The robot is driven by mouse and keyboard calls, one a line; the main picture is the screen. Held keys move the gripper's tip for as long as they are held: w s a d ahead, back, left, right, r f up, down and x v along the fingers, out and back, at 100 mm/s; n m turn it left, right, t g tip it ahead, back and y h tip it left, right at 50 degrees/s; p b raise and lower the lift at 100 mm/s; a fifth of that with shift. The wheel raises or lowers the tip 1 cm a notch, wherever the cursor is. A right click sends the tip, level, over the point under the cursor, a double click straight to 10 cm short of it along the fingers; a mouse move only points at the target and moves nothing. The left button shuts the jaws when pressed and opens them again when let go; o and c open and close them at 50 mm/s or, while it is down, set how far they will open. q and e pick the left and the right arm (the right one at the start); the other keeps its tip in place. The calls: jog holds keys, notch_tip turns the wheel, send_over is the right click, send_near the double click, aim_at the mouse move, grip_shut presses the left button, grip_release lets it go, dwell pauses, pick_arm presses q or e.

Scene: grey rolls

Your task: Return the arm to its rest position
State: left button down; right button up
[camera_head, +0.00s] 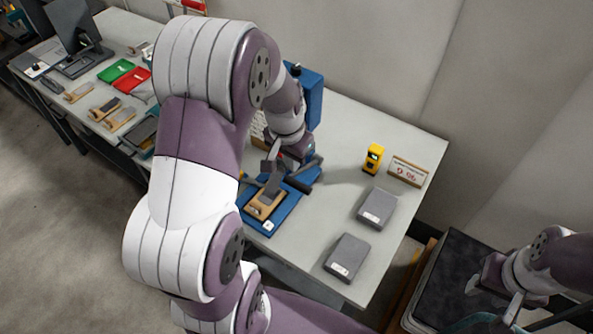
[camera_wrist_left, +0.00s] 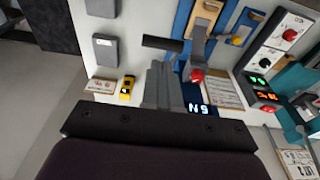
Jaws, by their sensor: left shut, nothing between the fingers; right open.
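My left arm (camera_head: 195,140) fills the middle of the head view and bends down over the table. Its gripper (camera_head: 275,165) is by the blue press-like device (camera_head: 306,95), above the rear of a blue base with a wooden block (camera_head: 264,204). In the left wrist view the gripper (camera_wrist_left: 163,85) is shut with nothing between its fingers; a grey lever with a red part (camera_wrist_left: 197,75) is close beside them. Whether they touch it I cannot tell. My right gripper (camera_head: 492,296) is open at the lower right, away from the table.
A yellow device (camera_head: 373,158), a small sign (camera_head: 408,171) and two grey boxes (camera_head: 376,208) (camera_head: 347,257) stand on the table's right part. Green (camera_head: 116,70) and red (camera_head: 132,80) trays lie at the left. A dark-topped surface (camera_head: 450,265) is near my right gripper.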

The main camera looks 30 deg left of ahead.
pick_arm(q)
jog(key=r, duration=0.3)
jog(key=shift+s+r, duration=0.1)
jog(key=shift+s, duration=0.25)
pick_arm(e)
jog(key=shift+w+f, duration=0.3)
jog(key=shift+f, duration=0.2)
pick_arm(q)
jog(key=s+d+f+b, duration=0.7)
jog(key=s+d+f, duration=0.1)
jog(key=s, duration=0.1)
jog(key=shift+f+n, duration=0.3)
jog(key=shift+f, duration=0.05)
pick_arm(e)
notch_tip(320, 180, down, 7)
pick_arm(q)
jog(key=shift+d, duration=0.2)
pick_arm(e)
jog(key=shift+s+d, duration=0.1)
pick_arm(q)
jog(key=shift+a, duration=0.1)
